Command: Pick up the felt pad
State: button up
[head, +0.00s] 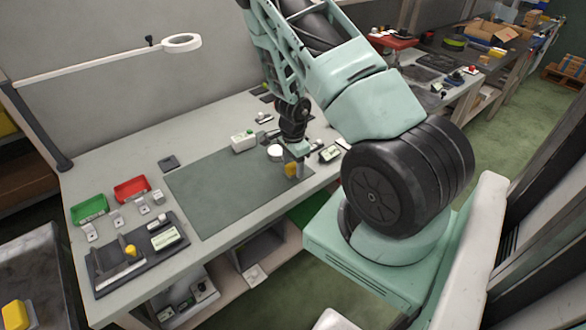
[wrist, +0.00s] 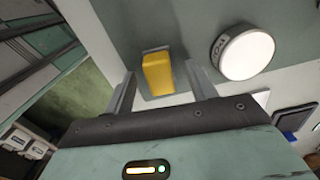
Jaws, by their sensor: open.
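Nothing in view is clearly marked as the felt pad. A yellow block (wrist: 158,74) with a thin grey edge at its far end shows between my fingers in the wrist view. It also shows in the head view (head: 291,170), near the right end of the dark green mat (head: 215,190). My gripper (wrist: 162,78) is open, one finger on each side of the block, with visible gaps. In the head view my gripper (head: 299,165) is low over the bench beside the block, partly covering it. I cannot tell whether the fingers touch the bench.
A round white-topped object (wrist: 246,54) stands close to the right finger. A white box (head: 243,142) and small devices (head: 331,153) are nearby. Green (head: 90,208) and red (head: 131,188) trays stand at the left. The mat's middle is clear.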

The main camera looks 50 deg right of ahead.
aim_at(293, 165)
jog(key=shift+f, duration=0.45)
jog(key=shift+c, duration=0.3)
jog(key=c, duration=1)
jog(key=shift+c, duration=0.2)
notch_tip(293, 165, up, 10)
jog(key=shift+r, duration=0.1)
